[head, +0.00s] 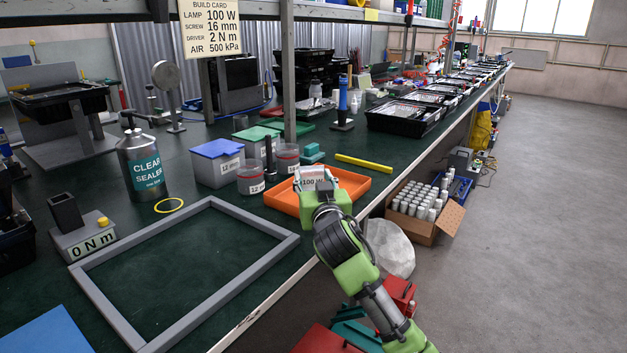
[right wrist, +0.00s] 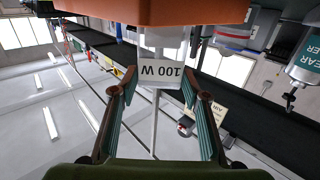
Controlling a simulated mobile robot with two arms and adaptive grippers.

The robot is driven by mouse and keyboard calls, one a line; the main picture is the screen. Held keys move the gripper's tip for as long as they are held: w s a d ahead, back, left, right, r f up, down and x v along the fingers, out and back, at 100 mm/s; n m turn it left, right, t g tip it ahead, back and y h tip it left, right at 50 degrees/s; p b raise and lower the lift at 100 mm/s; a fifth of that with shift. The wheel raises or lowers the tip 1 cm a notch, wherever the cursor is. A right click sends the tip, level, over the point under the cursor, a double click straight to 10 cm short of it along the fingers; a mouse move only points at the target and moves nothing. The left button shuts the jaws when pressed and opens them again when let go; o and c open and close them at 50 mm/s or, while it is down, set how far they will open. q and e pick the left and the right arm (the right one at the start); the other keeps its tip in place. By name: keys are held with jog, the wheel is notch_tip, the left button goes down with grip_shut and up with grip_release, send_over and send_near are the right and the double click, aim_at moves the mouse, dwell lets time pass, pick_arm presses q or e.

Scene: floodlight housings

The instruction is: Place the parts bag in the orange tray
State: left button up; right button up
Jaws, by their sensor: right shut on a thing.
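The parts bag (head: 311,181), pale with a "100 W" label, is between the fingertips of my right gripper (head: 322,186). In the right wrist view the same bag (right wrist: 160,74) shows upside down, held between the two jaws. The orange tray (head: 368,182) lies on the green bench top near its front edge. In the head view the bag and gripper overlap the tray's middle. In the right wrist view the tray's wall (right wrist: 150,10) is close beyond the bag; I cannot tell whether they touch. My left gripper is not in view.
A grey frame (head: 185,215) lies front left, near a sealer bottle (head: 143,165). A cardboard box of white cylinders (head: 446,219) is below the bench edge.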

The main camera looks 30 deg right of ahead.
jog(key=o, duration=1.5)
jog(key=shift+f, duration=0.1)
jog(key=shift+c, duration=0.2)
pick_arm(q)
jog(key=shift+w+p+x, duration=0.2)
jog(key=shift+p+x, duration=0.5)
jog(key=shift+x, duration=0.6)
pick_arm(e)
jog(key=v, duration=1.2)
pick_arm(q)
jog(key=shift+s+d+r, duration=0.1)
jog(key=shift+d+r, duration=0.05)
